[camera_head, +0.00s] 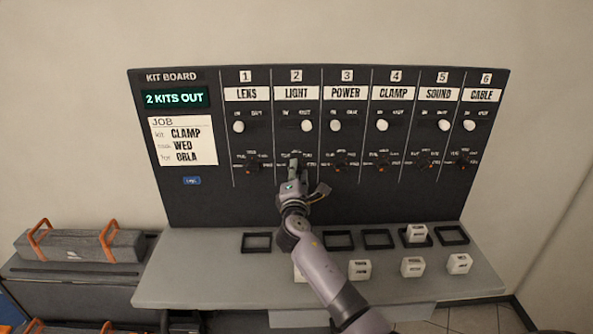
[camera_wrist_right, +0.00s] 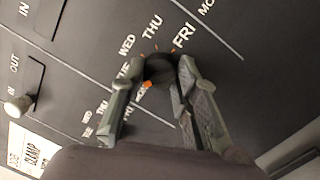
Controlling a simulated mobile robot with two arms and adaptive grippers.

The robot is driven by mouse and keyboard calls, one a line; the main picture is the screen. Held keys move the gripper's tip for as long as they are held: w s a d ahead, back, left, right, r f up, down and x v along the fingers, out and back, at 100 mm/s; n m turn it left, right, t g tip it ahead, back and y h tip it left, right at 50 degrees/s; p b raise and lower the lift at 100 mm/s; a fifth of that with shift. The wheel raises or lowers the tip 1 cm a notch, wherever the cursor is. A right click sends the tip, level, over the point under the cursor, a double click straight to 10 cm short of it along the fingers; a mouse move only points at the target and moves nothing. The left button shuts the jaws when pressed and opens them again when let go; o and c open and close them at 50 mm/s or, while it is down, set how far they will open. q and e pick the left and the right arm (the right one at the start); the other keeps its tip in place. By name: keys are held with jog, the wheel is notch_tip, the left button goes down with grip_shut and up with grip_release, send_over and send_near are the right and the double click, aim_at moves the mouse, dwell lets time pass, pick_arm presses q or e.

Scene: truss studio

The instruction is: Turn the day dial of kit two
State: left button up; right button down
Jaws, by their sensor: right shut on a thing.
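Kit two is the LIGHT column (camera_head: 296,95) of the dark kit board. Its day dial is hidden behind my right gripper (camera_head: 293,166) in the head view. In the right wrist view, the dark round dial (camera_wrist_right: 159,66) sits between the two fingers of my right gripper (camera_wrist_right: 161,72), which is shut on it. Day words are printed around it, with WED, THU and FRI readable. A small orange mark (camera_wrist_right: 148,85) shows at the dial's lower left in that view; which day it points to I cannot tell. My left gripper is not in view.
The job card (camera_head: 183,141) reads CLAMP, WED, and the display (camera_head: 175,98) reads 2 KITS OUT. Kit two's white slide knob (camera_head: 306,126) sits above the dial. Neighbouring dials (camera_head: 253,164) are close. White blocks (camera_head: 412,267) and square frames (camera_head: 257,242) lie on the grey shelf below.

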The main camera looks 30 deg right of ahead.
jog(key=n+p, duration=0.1)
jog(key=n, duration=0.2)
jog(key=n+p, duration=0.1)
jog(key=n, duration=0.1)
jog(key=shift+f+n+t+y, duration=0.2)
jog(key=shift+n+t+y, duration=0.1)
jog(key=shift+n, duration=0.1)
jog(key=shift+s+f+n+p, duration=0.1)
jog(key=shift+n+p, duration=0.2)
jog(key=shift+n, duration=0.7)
jog(key=c, duration=1.6)
grip_release()
jog(key=o, duration=0.4)
jog(key=shift+r, duration=0.2)
jog(key=shift+s, duration=0.1)
jog(key=v, duration=1.1)
jog(key=shift+s+a+f, duration=0.1)
jog(key=shift+s+a, duration=0.1)
jog(key=shift+s, duration=0.15)
